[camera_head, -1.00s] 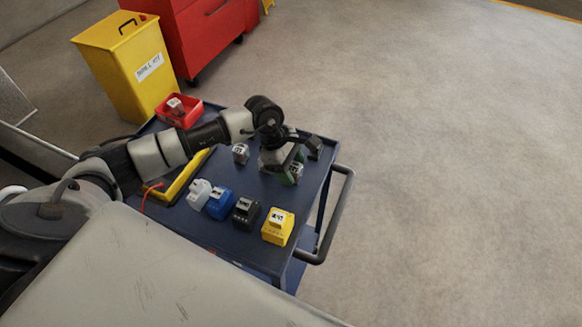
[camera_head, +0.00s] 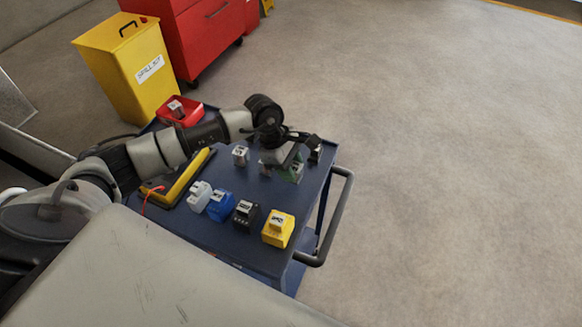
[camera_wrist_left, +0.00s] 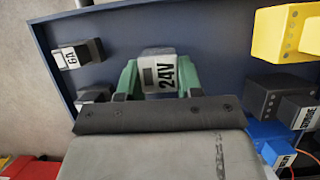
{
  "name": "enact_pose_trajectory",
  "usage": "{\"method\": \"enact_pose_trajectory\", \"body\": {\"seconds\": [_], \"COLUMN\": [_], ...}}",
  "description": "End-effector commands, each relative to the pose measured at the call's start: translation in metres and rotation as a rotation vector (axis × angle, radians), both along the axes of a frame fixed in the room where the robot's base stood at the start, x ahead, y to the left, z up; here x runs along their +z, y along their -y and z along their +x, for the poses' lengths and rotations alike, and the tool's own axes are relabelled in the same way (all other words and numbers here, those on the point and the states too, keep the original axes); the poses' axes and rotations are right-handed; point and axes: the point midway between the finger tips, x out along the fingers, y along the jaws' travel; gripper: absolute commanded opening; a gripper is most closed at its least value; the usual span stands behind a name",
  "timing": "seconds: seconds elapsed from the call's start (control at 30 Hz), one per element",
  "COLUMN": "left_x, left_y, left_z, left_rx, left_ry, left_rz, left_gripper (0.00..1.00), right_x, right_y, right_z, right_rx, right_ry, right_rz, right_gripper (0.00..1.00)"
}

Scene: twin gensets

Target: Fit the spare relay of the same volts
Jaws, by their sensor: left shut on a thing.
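My left gripper (camera_head: 291,172) reaches over the blue cart top with its green fingers pointing down. In the left wrist view the fingers (camera_wrist_left: 160,78) are shut on both sides of a pale grey relay marked 24V (camera_wrist_left: 160,72). I cannot tell whether that relay clears the cart top. A dark relay with a white 6V-like label (camera_wrist_left: 80,53) stands to its left there; another dark block (camera_wrist_left: 95,94) is partly hidden by the gripper body. A grey relay (camera_head: 240,155) stands left of the gripper in the head view. A red bin (camera_head: 180,114) holds another relay (camera_head: 176,108).
A row of white (camera_head: 199,195), blue (camera_head: 220,206), black (camera_head: 246,215) and yellow (camera_head: 278,230) blocks stands along the cart's near side. The cart's handle (camera_head: 342,215) is at right. Open floor lies beyond.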

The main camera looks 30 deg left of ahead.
Motion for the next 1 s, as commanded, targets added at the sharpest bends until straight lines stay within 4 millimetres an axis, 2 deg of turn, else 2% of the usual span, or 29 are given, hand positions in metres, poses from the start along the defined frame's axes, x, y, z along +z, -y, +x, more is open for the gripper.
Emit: {"method": "enact_pose_trajectory", "body": {"seconds": [0.63,1.0], "left_x": [0.024,0.06], "left_y": [0.0,0.0], "left_z": [0.0,0.0], "left_rx": [0.0,0.0], "left_ry": [0.001,0.001], "left_rz": [-0.001,0.001], "left_gripper": [0.09,0.09], "right_x": [0.01,0.03], "right_y": [0.0,0.0], "right_z": [0.0,0.0], "right_rx": [0.0,0.0], "right_ry": [0.0,0.0], "right_rz": [0.0,0.0], "right_gripper": [0.0,0.0]}}
